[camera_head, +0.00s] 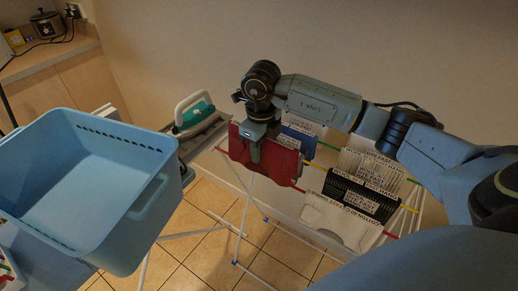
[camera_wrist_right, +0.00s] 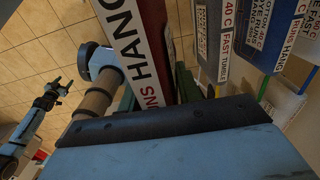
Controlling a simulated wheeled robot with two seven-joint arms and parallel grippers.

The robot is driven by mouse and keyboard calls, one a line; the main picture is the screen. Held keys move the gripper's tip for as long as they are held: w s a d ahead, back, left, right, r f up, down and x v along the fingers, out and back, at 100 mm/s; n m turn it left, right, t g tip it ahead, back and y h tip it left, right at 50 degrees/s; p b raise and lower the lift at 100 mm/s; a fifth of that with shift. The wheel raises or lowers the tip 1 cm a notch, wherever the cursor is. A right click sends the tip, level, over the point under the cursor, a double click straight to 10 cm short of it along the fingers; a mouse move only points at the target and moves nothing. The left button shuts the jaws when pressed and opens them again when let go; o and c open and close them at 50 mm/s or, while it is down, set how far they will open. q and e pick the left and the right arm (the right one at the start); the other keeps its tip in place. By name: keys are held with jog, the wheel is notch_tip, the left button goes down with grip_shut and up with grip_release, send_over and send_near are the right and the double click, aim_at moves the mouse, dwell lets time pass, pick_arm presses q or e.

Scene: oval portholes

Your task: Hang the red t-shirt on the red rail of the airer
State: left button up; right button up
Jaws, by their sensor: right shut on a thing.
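The red t-shirt (camera_head: 280,160) hangs in folded form at the left part of the airer, along the line of the red rail (camera_head: 299,189). My right gripper (camera_head: 256,152) comes down from above and is shut on the t-shirt's upper part. In the right wrist view the t-shirt (camera_wrist_right: 158,20) shows edge-on as a red strip with a white lettered panel. Whether it rests on the rail cannot be told. An arm that looks like my left, with its small gripper (camera_wrist_right: 63,88), shows at the left of the wrist view; its jaws are unclear.
Blue garments (camera_head: 298,141) hang just behind the red one. White garments (camera_head: 340,222) and a black one (camera_head: 350,192) fill the rails to the right. A light blue basket (camera_head: 95,190) stands at the left, beside an iron (camera_head: 193,112) on a board.

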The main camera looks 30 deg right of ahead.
notch_tip(320, 180, down, 12)
jog(key=b, duration=0.8)
jog(key=shift+r, duration=0.2)
dwell(0.3)
jog(key=o, duration=1.1)
jog(key=shift+o, duration=0.2)
notch_tip(320, 180, up, 14)
jog(key=shift+f, duration=0.25)
jog(key=shift+s, duration=0.1)
